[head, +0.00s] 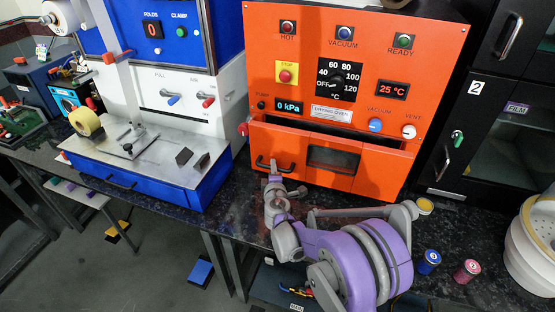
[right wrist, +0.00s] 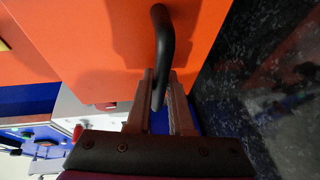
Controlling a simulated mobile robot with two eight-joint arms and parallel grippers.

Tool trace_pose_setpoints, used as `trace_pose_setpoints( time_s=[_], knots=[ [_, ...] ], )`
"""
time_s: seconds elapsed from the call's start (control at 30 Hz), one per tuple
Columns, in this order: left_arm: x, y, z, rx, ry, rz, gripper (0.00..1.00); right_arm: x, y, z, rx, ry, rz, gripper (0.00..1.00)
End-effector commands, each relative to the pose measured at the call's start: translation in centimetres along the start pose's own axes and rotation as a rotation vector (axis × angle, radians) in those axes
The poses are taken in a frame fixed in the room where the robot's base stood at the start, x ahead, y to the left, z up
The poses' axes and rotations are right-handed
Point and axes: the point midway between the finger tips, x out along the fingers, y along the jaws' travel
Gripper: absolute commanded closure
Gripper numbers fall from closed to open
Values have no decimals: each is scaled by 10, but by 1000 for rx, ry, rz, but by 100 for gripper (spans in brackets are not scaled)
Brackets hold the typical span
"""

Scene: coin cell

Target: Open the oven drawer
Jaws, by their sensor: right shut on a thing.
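The orange drying oven (head: 350,100) stands on the dark counter. Its lower front is the orange drawer (head: 385,165) with a dark window. A dark gap shows along the drawer's top edge, so its front stands a little out from the oven body. My right gripper (head: 273,168) is at the black handle on the drawer's left side. In the right wrist view, the fingers of my right gripper (right wrist: 160,85) are shut on the curved black handle (right wrist: 162,40), which passes between them. The gripper partly hides the handle in the head view. My left gripper is not in view.
A blue and white pouch machine (head: 180,115) stands left of the oven. A black cabinet (head: 490,110) stands to the right. Blue and pink cylinders (head: 428,262) and a white round container (head: 535,245) are on the counter at right, near my arm.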

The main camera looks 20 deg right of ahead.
Motion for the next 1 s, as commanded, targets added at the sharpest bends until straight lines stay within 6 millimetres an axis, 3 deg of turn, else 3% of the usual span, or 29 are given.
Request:
trace_pose_setpoints(
  time_s=[0.2,0.5,0.7,1.0],
  knots=[
    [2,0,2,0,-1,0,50,-64,-15,-28,0,8,-1,100],
    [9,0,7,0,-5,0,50,-133,-30,-56,-1,6,-1,100],
    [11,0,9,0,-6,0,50,-157,-35,-65,0,4,-1,100],
    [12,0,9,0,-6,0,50,-165,-36,-68,0,1,0,100]
  ],
)
